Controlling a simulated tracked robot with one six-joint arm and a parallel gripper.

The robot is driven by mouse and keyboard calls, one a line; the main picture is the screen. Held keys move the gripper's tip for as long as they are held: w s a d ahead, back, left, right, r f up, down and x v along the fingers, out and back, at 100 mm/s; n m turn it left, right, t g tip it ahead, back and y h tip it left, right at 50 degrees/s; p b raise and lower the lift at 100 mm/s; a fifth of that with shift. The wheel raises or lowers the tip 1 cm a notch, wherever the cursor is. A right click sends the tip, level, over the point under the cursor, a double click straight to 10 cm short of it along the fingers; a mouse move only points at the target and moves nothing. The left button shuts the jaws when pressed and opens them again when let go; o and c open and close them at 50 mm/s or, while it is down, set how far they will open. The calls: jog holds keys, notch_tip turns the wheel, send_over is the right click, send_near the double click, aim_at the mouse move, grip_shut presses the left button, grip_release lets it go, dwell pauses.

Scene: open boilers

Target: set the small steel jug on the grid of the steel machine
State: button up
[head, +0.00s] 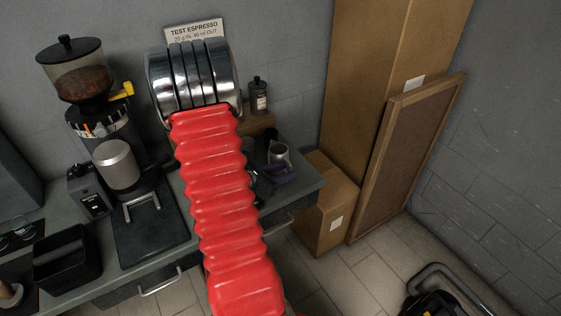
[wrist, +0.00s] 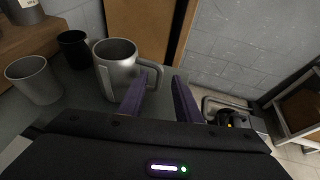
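The small steel jug (wrist: 116,66) stands upright on the counter in the wrist view, its handle (wrist: 157,78) turned towards my gripper. It also shows in the head view (head: 279,153), right of the red arm sleeve. My gripper (wrist: 160,80) is open, with its two purple fingers apart. The handle lies just ahead of and between the fingertips, nearer the left one; I cannot tell whether they touch. In the head view the gripper (head: 280,174) is low beside the jug, partly hidden by my arm. I cannot clearly make out the steel machine or its grid.
A grey cup (wrist: 35,82) and a black cup (wrist: 75,50) stand left of the jug. A coffee grinder (head: 98,125) and a black bin (head: 67,262) are at left. Cardboard boxes (head: 328,205) stand beyond the counter's right end.

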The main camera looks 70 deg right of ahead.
aim_at(290, 169)
jog(key=x, duration=0.3)
jog(key=shift+d, duration=0.1)
dwell(0.4)
grip_shut()
dwell(0.5)
